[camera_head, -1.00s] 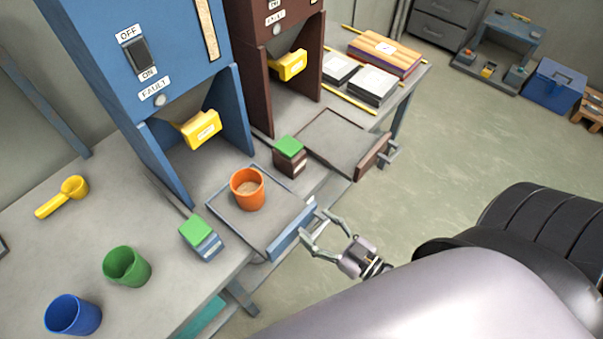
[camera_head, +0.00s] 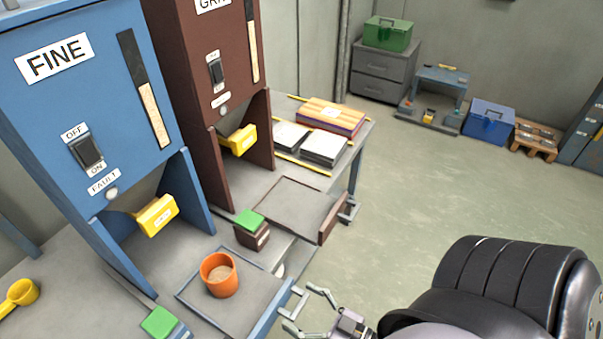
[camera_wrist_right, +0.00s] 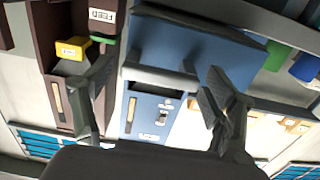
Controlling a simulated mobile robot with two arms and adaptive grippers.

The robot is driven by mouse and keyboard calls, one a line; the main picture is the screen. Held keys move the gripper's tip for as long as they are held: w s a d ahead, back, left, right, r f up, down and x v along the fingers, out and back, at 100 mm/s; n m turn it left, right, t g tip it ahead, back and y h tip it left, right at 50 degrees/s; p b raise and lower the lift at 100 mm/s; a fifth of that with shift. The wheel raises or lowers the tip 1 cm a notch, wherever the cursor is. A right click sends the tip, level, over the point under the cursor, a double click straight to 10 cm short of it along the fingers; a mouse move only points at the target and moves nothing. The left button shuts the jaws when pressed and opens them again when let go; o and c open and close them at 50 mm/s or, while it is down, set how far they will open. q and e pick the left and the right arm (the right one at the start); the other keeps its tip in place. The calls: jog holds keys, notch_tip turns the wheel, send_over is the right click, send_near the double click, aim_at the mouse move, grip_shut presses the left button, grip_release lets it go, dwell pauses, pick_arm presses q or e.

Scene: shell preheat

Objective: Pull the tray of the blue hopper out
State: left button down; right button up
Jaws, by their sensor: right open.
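The blue hopper (camera_head: 62,115), labelled FINE, stands at the left. Its grey tray (camera_head: 245,289) sits in front under the yellow spout lever, extending past the hopper's legs. An orange cup (camera_head: 219,275) with pale contents stands on the tray. My right gripper (camera_head: 308,294) is open and empty at the tray's blue front edge. In the right wrist view, the gripper (camera_wrist_right: 158,95) has its fingers apart, with a light grey handle bar (camera_wrist_right: 160,77) and blue tray front (camera_wrist_right: 195,40) showing between and beyond them. Contact cannot be told. My left gripper is out of view.
A brown hopper (camera_head: 190,85) with its own tray (camera_head: 300,208) stands alongside. Green-topped blocks (camera_head: 252,225) sit beside the trays. A yellow scoop (camera_head: 20,294) lies at left. Open floor (camera_head: 440,190) lies right of the bench.

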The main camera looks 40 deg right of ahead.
jog(key=shift+w+a, duration=0.1)
jog(key=shift+w, duration=0.05)
jog(key=v, duration=1.2)
dwell(0.4)
